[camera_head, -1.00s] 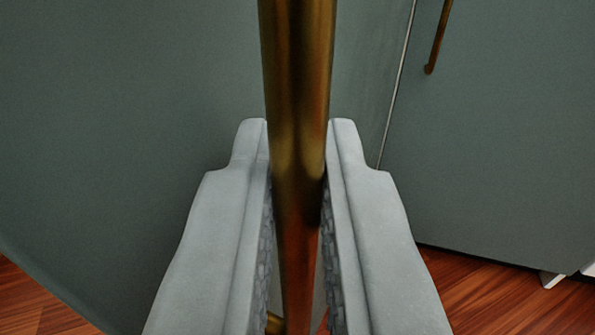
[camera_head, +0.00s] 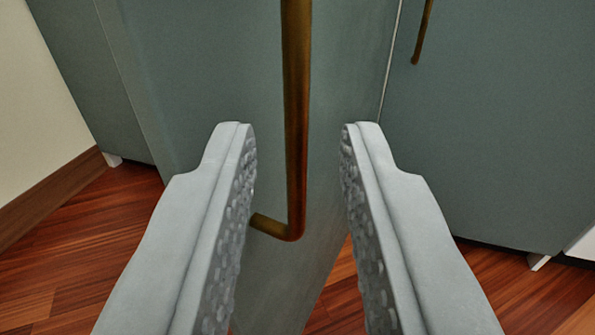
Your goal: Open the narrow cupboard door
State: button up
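The grey-green narrow cupboard door (camera_head: 200,90) fills the middle of the view. Its brass bar handle (camera_head: 297,110) runs down from the top edge and bends left at its lower end into a short post. My gripper (camera_head: 298,130) is open, with one grey finger on each side of the handle and clear space between each finger and the bar. The fingers hide parts of the door's lower area. Floor shows beside the door's slanting lower right edge. I cannot tell how far the door stands open.
A neighbouring grey-green front (camera_head: 490,120) with its own brass handle (camera_head: 424,30) lies to the right, beyond a thin pale seam. Another cabinet part (camera_head: 75,70) and a cream wall (camera_head: 30,120) with brown skirting are at left. Wooden floor (camera_head: 90,250) is bare at lower left.

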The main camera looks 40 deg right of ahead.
jog(key=v, duration=1)
jog(key=shift+s+a, duration=0.15)
jog(key=shift+s, duration=0.15)
jog(key=w+d+r+n+t+y, duration=0.15)
jog(key=r+y, duration=0.35)
jog(key=r, duration=0.8)
jog(key=w+d+r+n+t+y, duration=0.1)
jog(key=d+r+n+t+y, duration=0.3)
jog(key=r, duration=0.9)
jog(key=s+d+r+n+y, duration=0.1)
jog(key=s+d+r, duration=0.2)
jog(key=s+r, duration=0.4)
jog(key=s+d+r+n+g+y, duration=0.1)
jog(key=s+d+r+n+y, duration=0.1)
jog(key=s+r, duration=0.6)
jog(key=s+d, duration=0.1)
jog(key=s, duration=0.6)
jog(key=shift+r, duration=0.2)
